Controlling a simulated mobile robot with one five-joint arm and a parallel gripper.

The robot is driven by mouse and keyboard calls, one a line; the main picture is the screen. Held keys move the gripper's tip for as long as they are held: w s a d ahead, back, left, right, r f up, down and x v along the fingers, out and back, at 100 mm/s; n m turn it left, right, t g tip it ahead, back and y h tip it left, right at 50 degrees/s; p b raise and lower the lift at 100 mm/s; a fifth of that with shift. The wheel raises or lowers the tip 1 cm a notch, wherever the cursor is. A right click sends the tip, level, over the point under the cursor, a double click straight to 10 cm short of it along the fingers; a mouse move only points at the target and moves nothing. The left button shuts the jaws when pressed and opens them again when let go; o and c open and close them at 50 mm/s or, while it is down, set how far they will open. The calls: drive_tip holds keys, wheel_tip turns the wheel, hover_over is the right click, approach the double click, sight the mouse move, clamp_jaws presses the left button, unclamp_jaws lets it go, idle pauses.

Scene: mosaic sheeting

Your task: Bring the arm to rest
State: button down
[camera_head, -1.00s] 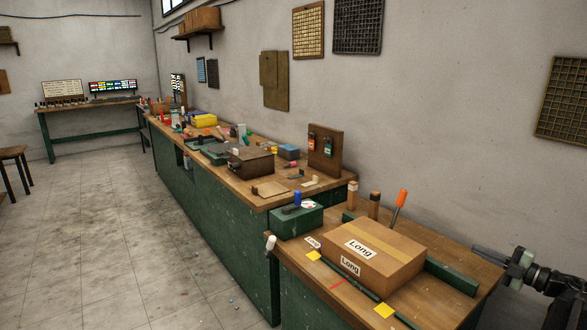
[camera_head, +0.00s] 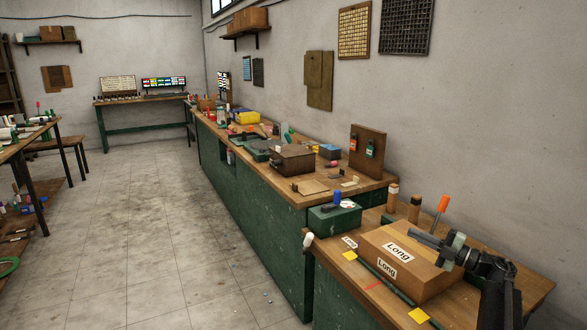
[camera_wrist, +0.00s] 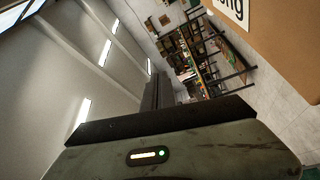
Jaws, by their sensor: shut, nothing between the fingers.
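My gripper (camera_head: 428,242) is at the lower right of the head view, at the end of my dark arm. Its fingers are shut and empty, pointing left across the picture. It appears in front of the right part of the cardboard box (camera_head: 385,262) marked "Long"; I cannot tell how wide the gap between them is. In the wrist view my gripper (camera_wrist: 160,95) points away into the room with its fingers together. The box (camera_wrist: 285,45) fills the upper right corner there, beside the gripper.
The box stands on a wooden bench (camera_head: 515,281) with an orange-handled tool (camera_head: 441,205) behind it. A green box (camera_head: 334,217) stands to its left. A long cluttered bench (camera_head: 312,200) runs along the wall.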

drive_tip(key=w+a+r+m+t+h, duration=0.3)
drive_tip(key=w+a+m, duration=0.15)
drive_tip(key=a, duration=0.45)
drive_tip(key=w+a+r+m+t+h, duration=0.25)
drive_tip(key=w+a+m+t, duration=0.2)
drive_tip(key=a, duration=0.35)
wheel_tip(320, 180, down, 4)
drive_tip(key=w+a+m+h, duration=0.2)
drive_tip(key=w+m+h, duration=0.1)
drive_tip(key=m+h, duration=0.5)
drive_tip(key=s+a+f+m+g+h, duration=0.1)
drive_tip(key=s+f+m+g+h, duration=0.15)
drive_tip(key=s+f+g, duration=0.4)
drive_tip(key=s+a+f+m+g+h, duration=0.1)
drive_tip(key=f+m+g, duration=0.25)
drive_tip(key=f, duration=0.65)
drive_tip(key=s+a+f+m+g+y, duration=0.1)
drive_tip(key=s+a+f+g+y, duration=0.1)
drive_tip(key=s+f+g, duration=0.7)
drive_tip(key=s+a+f+g+y, duration=0.1)
drive_tip(key=s+a+f+g, duration=0.15)
drive_tip(key=s, duration=1.15)
wheel_tip(320, 180, up, 16)
drive_tip(key=p, duration=1.6)
drive_tip(key=shift+w+r+t, duration=0.2)
drive_tip(key=shift+w+t, duration=0.1)
drive_tip(key=shift+w, duration=0.05)
